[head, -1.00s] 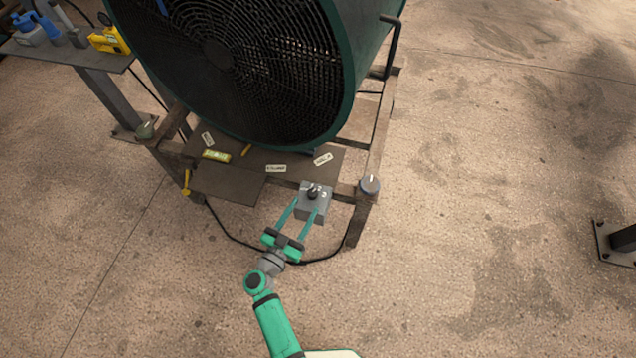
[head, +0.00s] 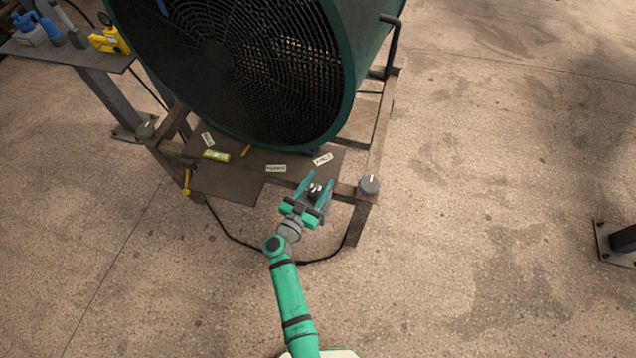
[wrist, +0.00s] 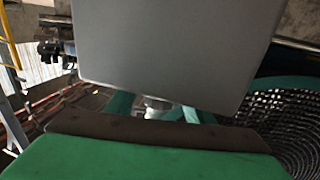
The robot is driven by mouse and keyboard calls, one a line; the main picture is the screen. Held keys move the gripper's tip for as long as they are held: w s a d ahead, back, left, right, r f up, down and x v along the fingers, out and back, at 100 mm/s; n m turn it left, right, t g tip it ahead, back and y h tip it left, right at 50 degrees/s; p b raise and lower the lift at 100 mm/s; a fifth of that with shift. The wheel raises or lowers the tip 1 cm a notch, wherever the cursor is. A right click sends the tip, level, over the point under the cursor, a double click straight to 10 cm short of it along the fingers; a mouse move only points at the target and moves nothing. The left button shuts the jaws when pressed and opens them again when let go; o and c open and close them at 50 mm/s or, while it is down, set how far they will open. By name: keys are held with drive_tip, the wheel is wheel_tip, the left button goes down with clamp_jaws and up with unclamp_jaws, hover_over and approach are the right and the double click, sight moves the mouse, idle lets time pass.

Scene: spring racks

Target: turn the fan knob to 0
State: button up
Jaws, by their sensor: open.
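The grey control box (head: 326,206) is mounted at the front edge of the fan's stand in the head view. Its dark fan knob (head: 314,189) is on top, partly hidden by my gripper, and I cannot read where it points. My gripper (head: 318,180) is open, with one finger on each side of the knob; contact is not clear. In the wrist view, the gripper's teal fingers (wrist: 157,108) show with a small pale part between them. The large drum fan (head: 225,60) stands behind the box.
Paper labels and a yellow-green level (head: 216,156) lie on the stand's shelf (head: 228,187). A tool table (head: 70,58) is at upper left.

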drive_tip(key=shift+c, duration=0.3)
drive_tip(key=c, duration=1)
